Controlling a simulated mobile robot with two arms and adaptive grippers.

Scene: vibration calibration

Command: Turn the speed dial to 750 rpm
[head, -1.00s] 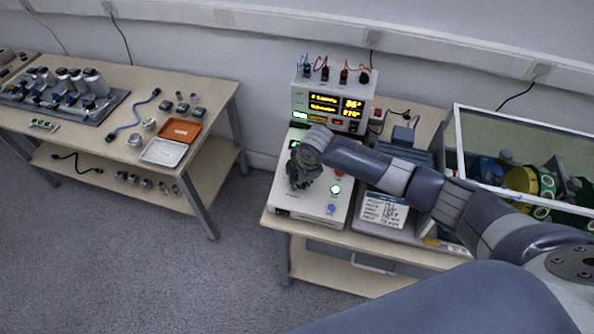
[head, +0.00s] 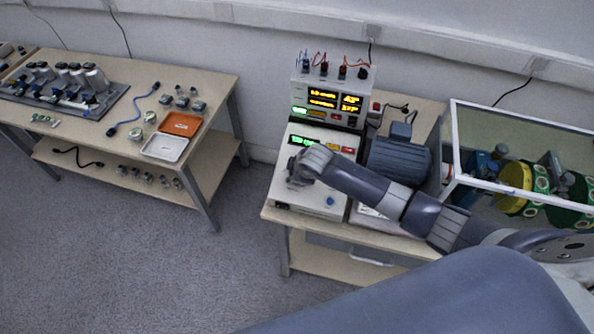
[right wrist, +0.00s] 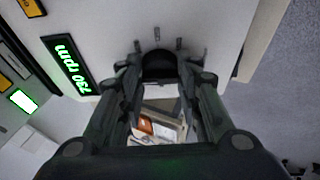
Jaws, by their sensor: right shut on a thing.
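The speed dial (right wrist: 159,66) is a black round knob on the white control box, with short tick marks around it. In the right wrist view it sits between the fingertips of my right gripper (right wrist: 160,82), which is shut on it. The green speed display (right wrist: 68,65) beside it appears to read 730 rpm. In the head view my right gripper (head: 297,172) is at the left part of the control box (head: 322,207), and its wrist hides the dial. The display (head: 302,141) is lit green behind it. My left gripper is not in view.
A power unit (head: 331,85) with yellow readouts stands behind the control box. A grey motor (head: 398,160) and a clear-walled enclosure (head: 452,145) are to the right. A blue button (head: 330,201) is near the box's front. A side table (head: 130,82) stands left across a floor gap.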

